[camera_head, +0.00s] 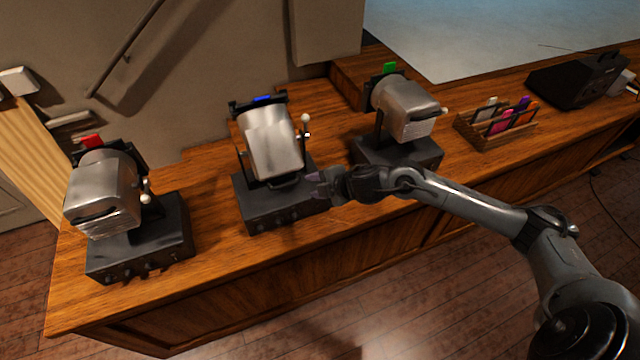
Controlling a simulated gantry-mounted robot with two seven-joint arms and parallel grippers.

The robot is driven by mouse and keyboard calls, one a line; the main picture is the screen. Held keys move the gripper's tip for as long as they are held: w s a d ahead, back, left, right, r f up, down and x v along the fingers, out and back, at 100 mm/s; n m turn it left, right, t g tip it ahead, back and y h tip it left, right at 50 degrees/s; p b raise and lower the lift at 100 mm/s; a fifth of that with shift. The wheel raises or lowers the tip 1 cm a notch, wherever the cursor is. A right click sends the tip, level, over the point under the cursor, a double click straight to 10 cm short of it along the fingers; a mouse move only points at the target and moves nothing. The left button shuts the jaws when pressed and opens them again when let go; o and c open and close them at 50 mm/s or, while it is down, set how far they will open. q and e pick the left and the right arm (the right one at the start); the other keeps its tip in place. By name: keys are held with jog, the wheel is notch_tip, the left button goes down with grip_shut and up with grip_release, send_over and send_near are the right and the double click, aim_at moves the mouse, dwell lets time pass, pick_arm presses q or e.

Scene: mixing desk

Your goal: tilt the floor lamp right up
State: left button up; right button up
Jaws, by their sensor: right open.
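Three silver stage-style lamps stand on black bases along the wooden desk. The left lamp (104,192) has a red tab and its head points down toward the front. The middle lamp (271,142) has a blue tab, and a white-knobbed lever (305,119) stands at its right side. The right lamp (404,106) has a green tab, and its head leans toward the lower right. No label shows which one is the floor lamp. My right gripper (319,187) is open and empty at the right edge of the middle lamp's base, below the lever. My left gripper is out of view.
A wooden rack (496,124) with coloured cards stands right of the right lamp. A black box-shaped device (580,80) sits at the far right. My right arm crosses in front of the desk (350,245). The desk's front strip left of it is mostly clear.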

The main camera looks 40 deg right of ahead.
jog(key=shift+v, duration=0.9)
